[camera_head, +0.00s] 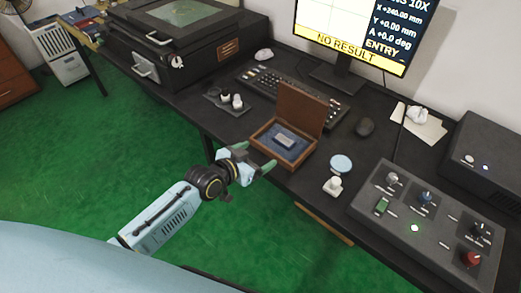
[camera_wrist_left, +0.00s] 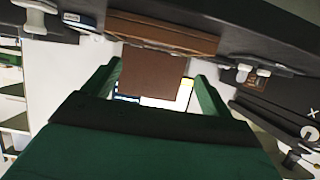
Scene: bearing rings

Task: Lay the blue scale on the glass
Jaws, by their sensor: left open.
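An open wooden case (camera_head: 303,107) with a blue lining stands near the front edge of the dark table. A small grey-blue block, perhaps the scale (camera_head: 285,139), lies in it. A greenish glass pane (camera_head: 182,12) is set in the top of the black machine at the back left. My left gripper (camera_head: 258,156) is open and empty, with green fingers, just in front of the case and apart from the block. In the left wrist view the case (camera_wrist_left: 160,35) shows beyond the spread fingers (camera_wrist_left: 155,88); its inside is hidden. My right gripper is not in view.
A pale blue disc (camera_head: 341,163) and a white knobbed piece (camera_head: 333,186) lie right of the case. A control box (camera_head: 430,222) stands farther right. A keyboard (camera_head: 290,92), a monitor (camera_head: 350,35) and a tray with small white pieces (camera_head: 226,99) are behind and left.

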